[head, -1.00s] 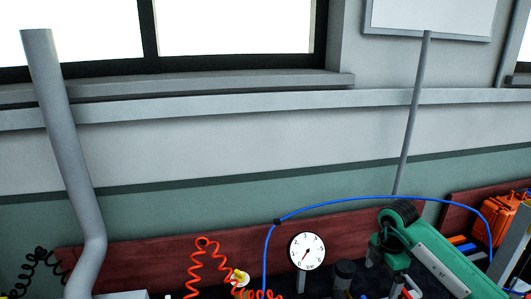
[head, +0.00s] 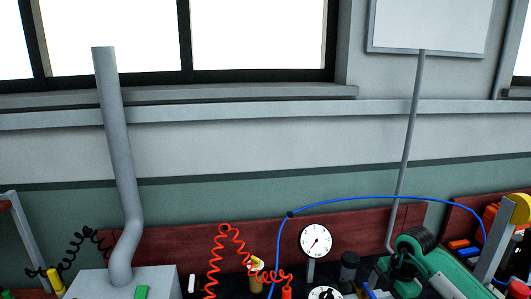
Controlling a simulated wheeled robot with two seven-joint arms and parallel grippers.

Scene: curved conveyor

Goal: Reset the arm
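Neither of my arms nor either gripper is in the head view. No curved conveyor shows either. The view faces a wall above a cluttered bench along the bottom edge. A round white dial gauge (head: 316,241) stands upright there at the centre right. A green machine (head: 440,272) with a black ribbed part is at the lower right, cut off by the bottom edge.
A grey pipe (head: 120,170) rises from a grey box (head: 85,283) at the left. A red coiled cord (head: 232,240) and a blue hose (head: 350,198) arch over the bench. Windows and a white board (head: 427,22) are above.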

